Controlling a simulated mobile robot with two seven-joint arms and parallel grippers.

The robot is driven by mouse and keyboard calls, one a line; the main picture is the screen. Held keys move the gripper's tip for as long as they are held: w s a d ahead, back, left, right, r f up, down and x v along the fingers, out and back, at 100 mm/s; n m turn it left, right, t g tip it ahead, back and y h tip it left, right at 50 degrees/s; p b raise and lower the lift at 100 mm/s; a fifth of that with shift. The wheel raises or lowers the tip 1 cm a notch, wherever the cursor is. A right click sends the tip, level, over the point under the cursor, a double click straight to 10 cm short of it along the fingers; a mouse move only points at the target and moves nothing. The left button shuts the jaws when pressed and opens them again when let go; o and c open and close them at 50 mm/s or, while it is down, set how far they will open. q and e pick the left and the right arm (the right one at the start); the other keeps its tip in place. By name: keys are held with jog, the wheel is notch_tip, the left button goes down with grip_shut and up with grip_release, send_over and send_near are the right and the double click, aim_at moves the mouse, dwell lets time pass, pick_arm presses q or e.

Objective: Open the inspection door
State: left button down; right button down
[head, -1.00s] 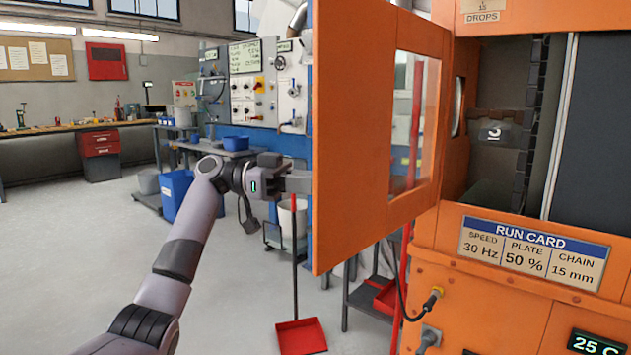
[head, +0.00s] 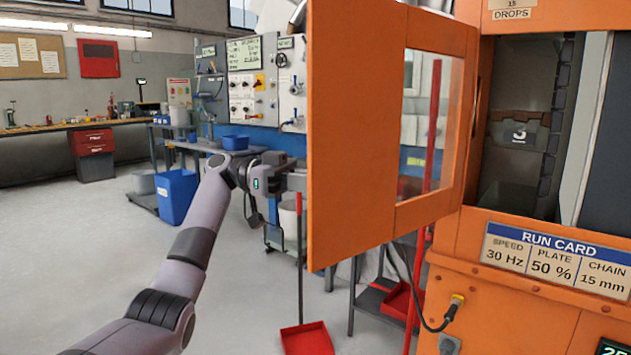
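The orange inspection door (head: 350,150), with a clear window (head: 428,120), stands swung open at the left of the orange elevator housing (head: 520,300). My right gripper is out of view.
A red long-handled dustpan (head: 307,340) stands on the floor below my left gripper. A dark stand (head: 370,300) is under the door. A blue bin (head: 176,197) and a workbench (head: 60,127) are further back. The floor at left is clear.

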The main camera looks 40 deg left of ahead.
pick_arm(q)
jog(key=shift+w, duration=0.2)
dwell(0.3)
jog(key=c, duration=1.5)
grip_release()
jog(key=shift+o, duration=1.3)
jog(key=shift+w+d, duration=0.1)
jog(key=shift+w, duration=0.1)
jog(key=shift+s, duration=0.1)
jog(key=v, duration=0.7)
